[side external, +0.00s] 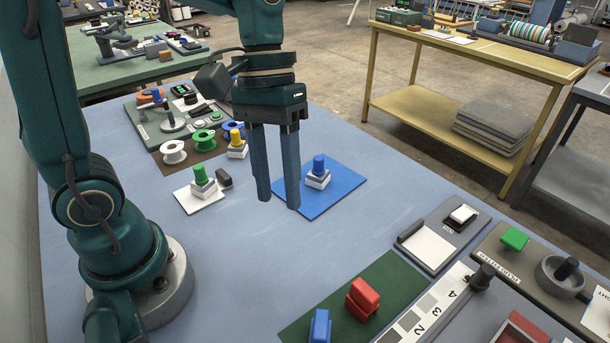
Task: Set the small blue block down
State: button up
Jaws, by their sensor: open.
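A small blue block (320,326) is on the dark green mat (395,284) at the front edge of the view, cut off at the bottom. A red block (362,297) is on the same mat to its right. A blue-topped piece with a pale base (318,177) stands upright on the blue mat (345,190). My gripper (279,200) is open and points down, with nothing seen between its fingers. In the picture its right finger overlaps the blue mat's left edge; I cannot tell its exact height above the table.
A green-topped piece (203,180) stands on a white card at left, with a small dark object beside it. A yellow-topped piece (236,143) and spools (173,151) are behind. Trays and a numbered strip (425,310) fill the right front. The table's middle front is clear.

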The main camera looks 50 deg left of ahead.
jog(key=s+a+r+m+t+y, duration=0.1)
jog(key=s+a+m+t+y, duration=0.2)
jog(key=t, duration=0.4)
jog(key=shift+s+a+r+m, duration=0.25)
jog(key=shift+s+a+m, duration=0.2)
jog(key=shift+a, duration=0.45)
dwell(0.4)
